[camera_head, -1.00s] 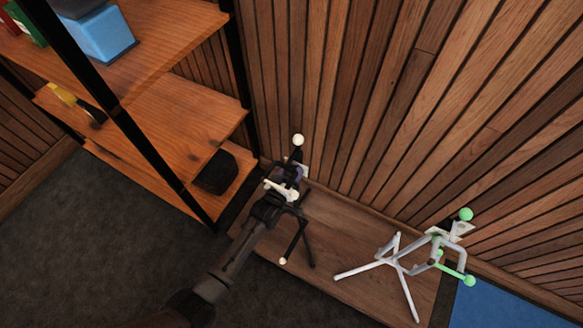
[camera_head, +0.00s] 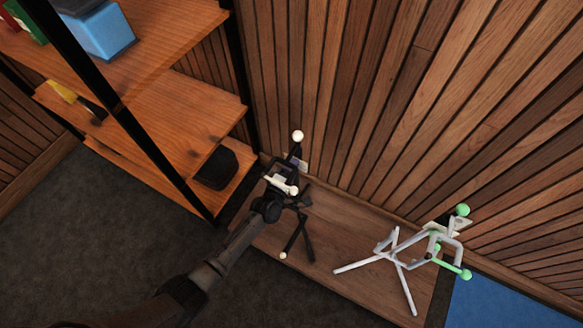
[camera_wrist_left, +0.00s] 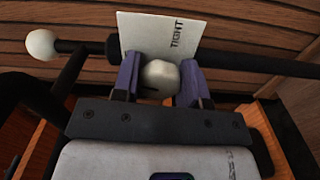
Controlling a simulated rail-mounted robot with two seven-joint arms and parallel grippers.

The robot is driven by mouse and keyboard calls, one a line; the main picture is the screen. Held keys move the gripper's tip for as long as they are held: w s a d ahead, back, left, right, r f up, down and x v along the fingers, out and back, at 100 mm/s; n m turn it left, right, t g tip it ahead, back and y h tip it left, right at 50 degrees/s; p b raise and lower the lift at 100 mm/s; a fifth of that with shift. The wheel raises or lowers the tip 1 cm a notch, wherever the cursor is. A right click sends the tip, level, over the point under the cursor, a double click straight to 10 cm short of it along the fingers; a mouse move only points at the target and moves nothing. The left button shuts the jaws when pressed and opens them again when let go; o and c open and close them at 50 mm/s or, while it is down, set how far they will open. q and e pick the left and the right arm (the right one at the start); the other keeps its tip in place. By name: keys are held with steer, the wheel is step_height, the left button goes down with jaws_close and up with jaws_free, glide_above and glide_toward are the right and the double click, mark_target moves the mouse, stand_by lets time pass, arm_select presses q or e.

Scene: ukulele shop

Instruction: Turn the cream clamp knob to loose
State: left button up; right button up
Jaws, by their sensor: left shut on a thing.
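The cream clamp knob (camera_wrist_left: 160,76) is a rounded, off-white knob, seen in the left wrist view between the two purple fingers of my left gripper (camera_head: 293,172). The gripper is shut on it. Behind the knob is a white card (camera_wrist_left: 185,38) with the word TIGHT printed sideways. The knob belongs to a black stand (camera_head: 298,240) with cream ball ends, on the wooden platform in the head view. There my arm and gripper hide the stand's middle and the knob cannot be made out. My right gripper is not in view.
A white stand (camera_head: 398,257) with green ball ends stands to the right on the wooden platform (camera_head: 340,245). A slatted wall (camera_head: 400,110) rises close behind. Wooden shelves (camera_head: 185,110) with a dark post are at the left. A blue mat (camera_head: 500,302) lies at lower right.

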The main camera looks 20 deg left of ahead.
arm_select(q)
steer(key=shift+n, duration=1.2)
steer(key=shift+n+b, duration=0.3)
steer(key=o, duration=0.9)
steer(key=shift+s, duration=0.2)
steer(key=shift+s+a+p, duration=0.3)
steer(key=shift+s+p, duration=0.5)
steer(key=shift+s, duration=1.45)
steer(key=shift+s+a+p, duration=0.3)
steer(key=shift+s+p, duration=0.45)
steer(key=shift+s, duration=1.45)
steer(key=shift+s+a+p, duration=0.3)
steer(key=shift+s+p, duration=0.5)
steer(key=shift+s, duration=1.45)
